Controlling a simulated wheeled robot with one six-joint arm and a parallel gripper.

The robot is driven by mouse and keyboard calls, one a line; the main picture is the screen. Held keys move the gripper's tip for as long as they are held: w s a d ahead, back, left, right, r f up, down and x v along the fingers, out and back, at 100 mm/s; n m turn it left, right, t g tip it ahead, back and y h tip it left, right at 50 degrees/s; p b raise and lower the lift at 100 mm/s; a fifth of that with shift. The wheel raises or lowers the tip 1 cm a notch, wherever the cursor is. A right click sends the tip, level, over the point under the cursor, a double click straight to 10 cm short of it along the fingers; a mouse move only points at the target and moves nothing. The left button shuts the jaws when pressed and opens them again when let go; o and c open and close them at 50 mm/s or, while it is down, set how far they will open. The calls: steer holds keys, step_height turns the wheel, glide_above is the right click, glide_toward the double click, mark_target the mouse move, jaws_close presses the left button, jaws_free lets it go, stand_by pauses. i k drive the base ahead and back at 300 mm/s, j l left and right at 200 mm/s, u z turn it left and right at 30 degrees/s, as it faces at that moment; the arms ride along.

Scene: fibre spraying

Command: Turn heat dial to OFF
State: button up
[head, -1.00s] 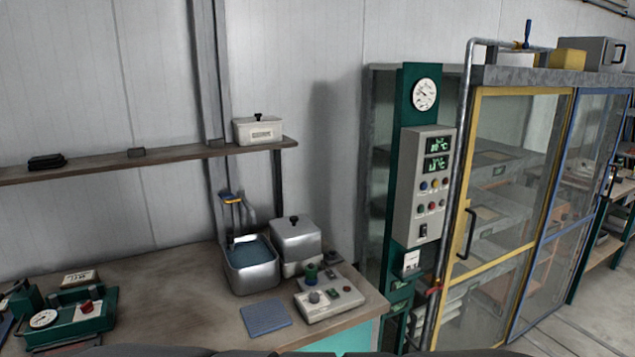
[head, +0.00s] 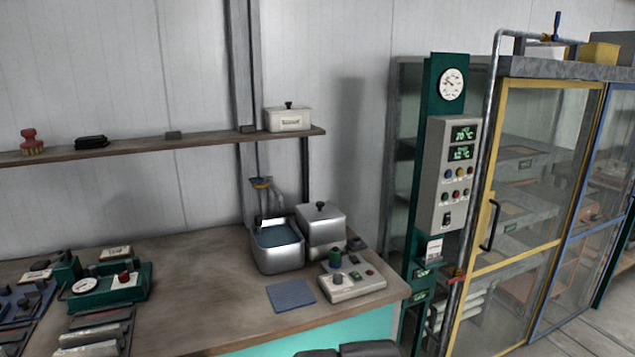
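A grey control box (head: 352,286) sits near the right front corner of the bench. It has a dark round knob (head: 337,279) on its left side and small coloured buttons on its face. This knob looks like a heat dial, but its markings are too small to read. A metal water bath (head: 277,257) stands open to the left, with bluish liquid inside. My gripper cannot be made out. Only dark parts, probably mine, show at the bottom edge, well in front of the box.
A lidded metal pot (head: 321,236) stands behind the box. A blue mat (head: 290,296) lies left of it. A green gauge device (head: 108,285) with a red knob is at far left. A tall control panel (head: 453,175) and glass cabinet (head: 522,215) stand right. The bench middle is clear.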

mark_target(337, 278)
steer(key=i+j, duration=0.15)
steer(key=i, duration=0.25)
steer(key=i+j, duration=0.1)
steer(key=i, duration=0.3)
steer(key=j+u, duration=0.05)
